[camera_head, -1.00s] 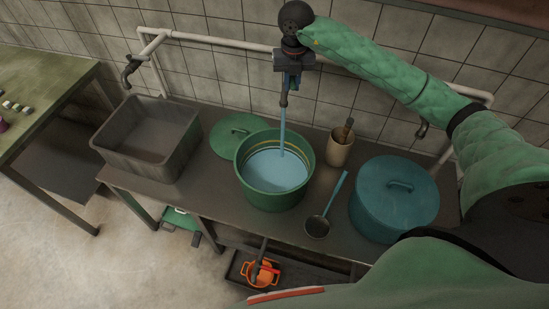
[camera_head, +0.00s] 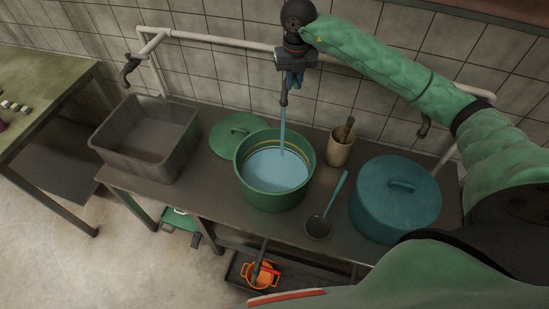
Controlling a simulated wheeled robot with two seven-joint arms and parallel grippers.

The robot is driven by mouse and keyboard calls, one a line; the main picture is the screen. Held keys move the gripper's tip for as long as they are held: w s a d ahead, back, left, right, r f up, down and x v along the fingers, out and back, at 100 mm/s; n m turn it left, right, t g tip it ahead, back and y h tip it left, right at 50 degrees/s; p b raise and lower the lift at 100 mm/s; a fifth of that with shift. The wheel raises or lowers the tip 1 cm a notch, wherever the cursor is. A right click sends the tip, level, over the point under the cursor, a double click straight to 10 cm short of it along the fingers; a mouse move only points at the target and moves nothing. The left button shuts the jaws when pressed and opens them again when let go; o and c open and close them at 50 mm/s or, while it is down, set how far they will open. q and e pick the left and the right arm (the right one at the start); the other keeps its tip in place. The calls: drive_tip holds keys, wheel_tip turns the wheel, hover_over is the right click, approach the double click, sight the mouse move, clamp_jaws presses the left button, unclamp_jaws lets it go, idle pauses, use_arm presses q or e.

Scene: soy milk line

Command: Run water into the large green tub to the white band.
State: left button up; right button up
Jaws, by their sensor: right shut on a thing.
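The large green tub (camera_head: 272,197) stands on the bench under the middle tap. A stream of water (camera_head: 283,135) falls from the tap spout (camera_head: 284,97) into it. The water surface (camera_head: 277,171) lies inside the tub, and pale and yellowish lines (camera_head: 268,144) show on the far inner wall above the water. My right gripper (camera_head: 294,78) is at the tap above the tub, shut on the tap's handle; a small blue part shows at the jaws, and the gripper mostly hides the handle. My left gripper is not in view.
A grey basin (camera_head: 147,168) stands left, and a green lid (camera_head: 236,131) lies behind the tub. To the right are a cup (camera_head: 338,150), a ladle (camera_head: 320,222) and a lidded blue pot (camera_head: 395,215). A white pipe (camera_head: 215,39) runs along the wall.

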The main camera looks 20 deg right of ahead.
idle(0.5)
drive_tip(key=shift+d+f+b, duration=0.15)
drive_tip(key=shift+f+b, duration=0.05)
drive_tip(key=shift+b, duration=0.2)
drive_tip(key=shift+d+n+b, duration=0.1)
drive_tip(key=shift+n+b, duration=0.2)
drive_tip(key=shift+n, duration=0.2)
drive_tip(key=shift+r, duration=0.2)
